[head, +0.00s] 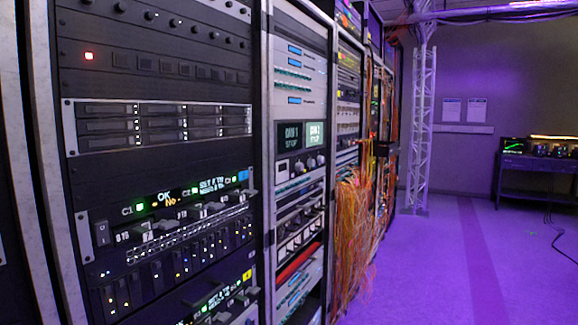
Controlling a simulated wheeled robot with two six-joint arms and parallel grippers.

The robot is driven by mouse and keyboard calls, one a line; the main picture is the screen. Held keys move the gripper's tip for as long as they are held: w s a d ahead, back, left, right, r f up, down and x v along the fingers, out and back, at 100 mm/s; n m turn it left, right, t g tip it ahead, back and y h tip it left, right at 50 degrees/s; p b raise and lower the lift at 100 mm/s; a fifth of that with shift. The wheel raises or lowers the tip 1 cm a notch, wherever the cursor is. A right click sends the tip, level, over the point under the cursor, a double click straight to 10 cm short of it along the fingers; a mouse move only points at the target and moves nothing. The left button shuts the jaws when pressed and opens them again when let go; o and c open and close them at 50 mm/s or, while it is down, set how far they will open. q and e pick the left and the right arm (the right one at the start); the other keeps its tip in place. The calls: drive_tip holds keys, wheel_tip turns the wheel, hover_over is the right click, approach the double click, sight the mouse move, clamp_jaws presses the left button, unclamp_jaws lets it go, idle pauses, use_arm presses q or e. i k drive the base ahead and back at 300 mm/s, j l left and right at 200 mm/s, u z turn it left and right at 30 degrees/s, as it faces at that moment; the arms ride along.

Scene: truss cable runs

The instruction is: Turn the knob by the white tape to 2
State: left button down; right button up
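I cannot pick out the knob by the white tape for certain. In the head view, a panel on the near left rack has a lit display strip (190,191) with small knobs or faders below it, too small to read. Small pale labels show near this row, but I cannot tell whether one is the white tape. The second rack has a panel with two lit screens (292,134) and a few round knobs (310,163) under them. No dial numbers are readable. Neither of my grippers is in view.
A near rack (160,55) fills the left side, with more racks receding behind it. Orange cables (355,230) hang from the racks in the middle. A white truss column (421,130) and a dark table (535,165) stand at the back. The purple-lit floor (450,270) at right is mostly clear.

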sight(299, 166)
drive_tip(key=i+l, duration=0.2)
drive_tip(key=i+l+u, duration=0.55)
drive_tip(key=i+l, duration=0.35)
